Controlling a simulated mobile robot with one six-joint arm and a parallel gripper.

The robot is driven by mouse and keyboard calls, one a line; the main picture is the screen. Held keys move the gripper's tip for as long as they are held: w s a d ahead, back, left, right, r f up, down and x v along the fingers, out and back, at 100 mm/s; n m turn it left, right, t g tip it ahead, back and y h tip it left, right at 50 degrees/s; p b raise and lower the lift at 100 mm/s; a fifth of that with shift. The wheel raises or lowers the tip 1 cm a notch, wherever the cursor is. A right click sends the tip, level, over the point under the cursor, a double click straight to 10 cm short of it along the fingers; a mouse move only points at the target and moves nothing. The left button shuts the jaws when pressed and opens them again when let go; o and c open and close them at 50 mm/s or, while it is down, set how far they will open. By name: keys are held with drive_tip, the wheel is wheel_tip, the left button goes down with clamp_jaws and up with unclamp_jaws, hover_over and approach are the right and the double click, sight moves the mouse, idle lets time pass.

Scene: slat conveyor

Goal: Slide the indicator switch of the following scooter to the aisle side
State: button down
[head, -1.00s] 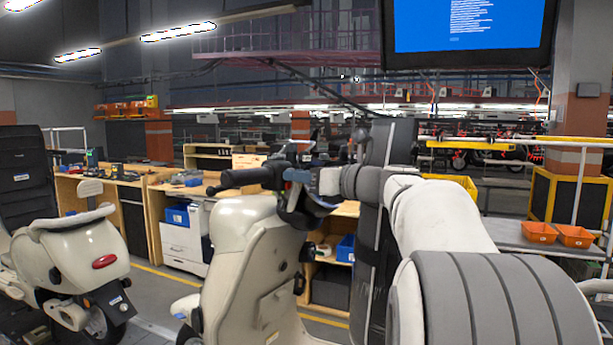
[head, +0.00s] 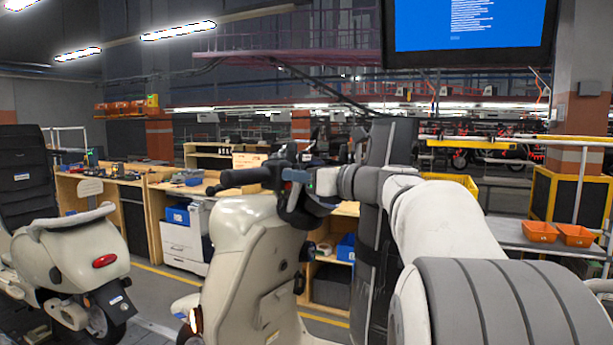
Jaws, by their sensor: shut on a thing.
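The following scooter (head: 240,255) is cream, with its inner leg shield facing me in the middle of the head view. Its dark handlebar grip (head: 240,179) points left. My gripper (head: 291,192) is at the handlebar, just right of the grip, and is shut at the switch housing. The indicator switch itself is hidden by the fingers and my wrist, so its position does not show.
Another cream scooter (head: 75,255) with a red tail lamp stands ahead on the left. Wooden workbenches (head: 150,182) and a white cabinet (head: 184,242) stand behind a yellow floor line. Orange bins (head: 575,236) sit on a shelf at right. A screen hangs above.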

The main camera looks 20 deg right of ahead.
drive_tip(key=shift+a, duration=0.1)
drive_tip(key=c, duration=1.5)
unclamp_jaws()
drive_tip(key=shift+s+a, duration=0.1)
drive_tip(key=shift+o, duration=0.5)
drive_tip(key=b+v, duration=0.2)
drive_tip(key=v, duration=0.6)
